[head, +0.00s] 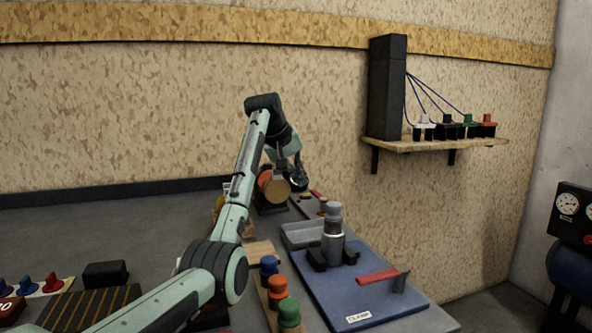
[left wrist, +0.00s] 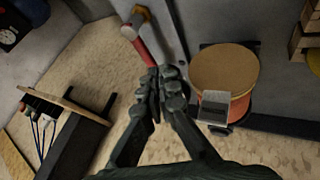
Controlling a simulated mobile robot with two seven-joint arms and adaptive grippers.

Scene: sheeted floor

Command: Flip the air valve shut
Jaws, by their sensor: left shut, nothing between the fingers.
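The air valve shows in the left wrist view as a red lever (left wrist: 140,45) with a brass-coloured body (left wrist: 139,14), on the grey bench top. In the head view its small red lever (head: 317,194) lies near the bench's far right edge, just right of my left gripper (head: 299,184). In the left wrist view my left gripper (left wrist: 161,78) is shut and empty. Its fingertips are at the near end of the red lever; I cannot tell whether they touch. My right gripper is in neither view.
An orange spool (head: 272,186) stands close left of the gripper. A grey tray (head: 302,235), a blue clamp plate (head: 350,313) with a red handle (head: 377,275), and coloured knobs (head: 279,284) line the nearer bench. A wall shelf (head: 430,145) holds a black box and connectors.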

